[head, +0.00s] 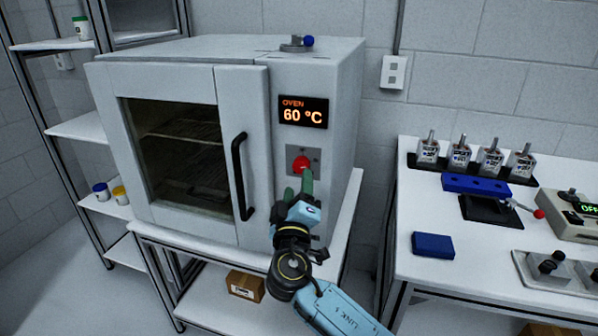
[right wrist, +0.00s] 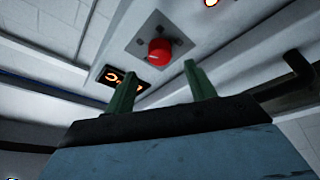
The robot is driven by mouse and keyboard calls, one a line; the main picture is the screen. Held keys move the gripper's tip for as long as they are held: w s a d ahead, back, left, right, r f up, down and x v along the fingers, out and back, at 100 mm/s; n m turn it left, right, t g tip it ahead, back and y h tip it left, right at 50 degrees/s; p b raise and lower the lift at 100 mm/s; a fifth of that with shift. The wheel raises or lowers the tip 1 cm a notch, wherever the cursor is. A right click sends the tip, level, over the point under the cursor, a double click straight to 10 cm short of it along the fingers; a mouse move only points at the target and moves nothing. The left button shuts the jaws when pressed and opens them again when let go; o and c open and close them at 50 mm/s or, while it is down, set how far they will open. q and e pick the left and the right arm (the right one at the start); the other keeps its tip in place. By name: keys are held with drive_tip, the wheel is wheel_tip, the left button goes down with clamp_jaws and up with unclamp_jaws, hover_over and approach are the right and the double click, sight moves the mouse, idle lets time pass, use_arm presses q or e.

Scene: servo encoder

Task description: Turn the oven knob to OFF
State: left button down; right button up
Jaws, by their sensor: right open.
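The oven (head: 165,215) has a red knob (head: 302,163) on a grey square plate below its display (head: 303,112), which reads "OVEN 60 °C". My right gripper (head: 303,180) is just below and in front of the knob, its green fingers pointing up at it. In the right wrist view the fingers of the gripper (right wrist: 160,76) are apart with nothing between them. The red knob (right wrist: 159,52) shows beyond the fingertips, roughly centred between them. I cannot tell whether a fingertip touches the knob. My left gripper is not in view.
The oven's black door handle (head: 241,177) is left of my right gripper. A white table (head: 410,262) at right holds bottles, a blue block (head: 432,245) and devices. A cardboard box (head: 245,285) is on the shelf below the oven. A wall outlet (head: 394,72) is behind.

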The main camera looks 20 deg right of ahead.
sight(300, 169)
drive_tip(key=x, duration=0.5)
drive_tip(key=shift+w+d, duration=0.1)
drive_tip(key=shift+w, duration=0.15)
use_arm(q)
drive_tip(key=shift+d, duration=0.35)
